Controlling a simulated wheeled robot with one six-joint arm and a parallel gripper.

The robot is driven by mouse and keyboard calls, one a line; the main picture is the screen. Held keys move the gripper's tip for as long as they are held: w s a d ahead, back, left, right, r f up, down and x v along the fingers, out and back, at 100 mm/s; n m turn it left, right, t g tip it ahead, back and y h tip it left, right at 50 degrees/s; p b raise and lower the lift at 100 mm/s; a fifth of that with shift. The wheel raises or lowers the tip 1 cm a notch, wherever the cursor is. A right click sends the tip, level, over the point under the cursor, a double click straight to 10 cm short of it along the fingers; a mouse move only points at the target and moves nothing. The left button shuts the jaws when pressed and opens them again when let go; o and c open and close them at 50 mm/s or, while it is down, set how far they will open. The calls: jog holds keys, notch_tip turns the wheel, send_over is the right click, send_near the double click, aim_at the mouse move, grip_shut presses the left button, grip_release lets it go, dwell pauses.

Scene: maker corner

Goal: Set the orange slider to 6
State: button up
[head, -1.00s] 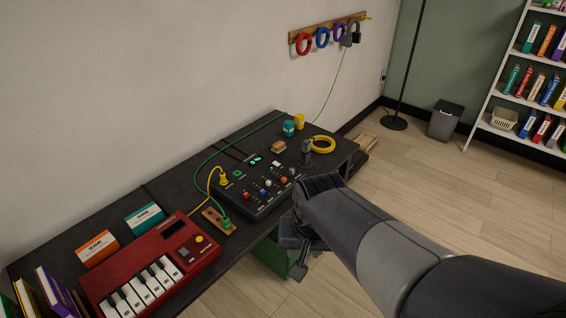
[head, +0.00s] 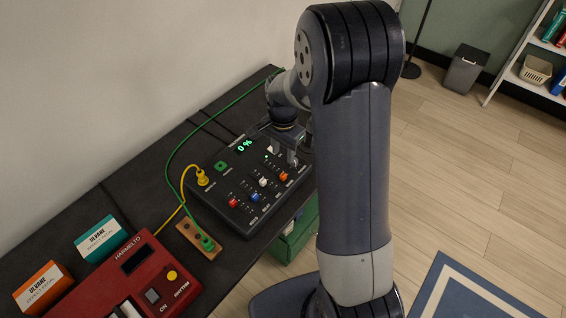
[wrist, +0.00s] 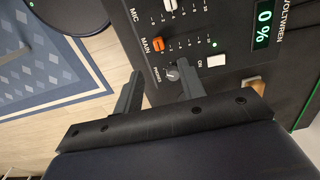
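The mixer (head: 255,207) is a black panel on the dark table, with red, blue, white and orange sliders in a row. The orange slider (head: 284,176) is the rightmost in the head view. In the wrist view the orange slider (wrist: 158,45) sits at the end of its slot beside the label MAIN. The mixer's display (wrist: 264,22) reads 0 %. My gripper (wrist: 160,70) is open and empty, its two fingers apart over the mixer's edge near the PHONES knob (wrist: 172,74). In the head view my gripper (head: 285,151) is beyond the orange slider, partly hidden by my arm.
The white slider (wrist: 170,5) is beside the orange one. A white ON button (wrist: 217,61) lies on the other side. A yellow cable plug (head: 202,178) and a green cable (head: 170,165) are left of the mixer. A red keyboard (head: 135,275) stands further left.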

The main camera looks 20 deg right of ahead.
aim_at(283, 175)
notch_tip(283, 175, down, 10)
jog(key=shift+s+p, duration=0.1)
jog(key=shift+p, duration=0.5)
jog(key=shift+c, duration=0.2)
grip_shut()
jog(key=shift+a, duration=0.1)
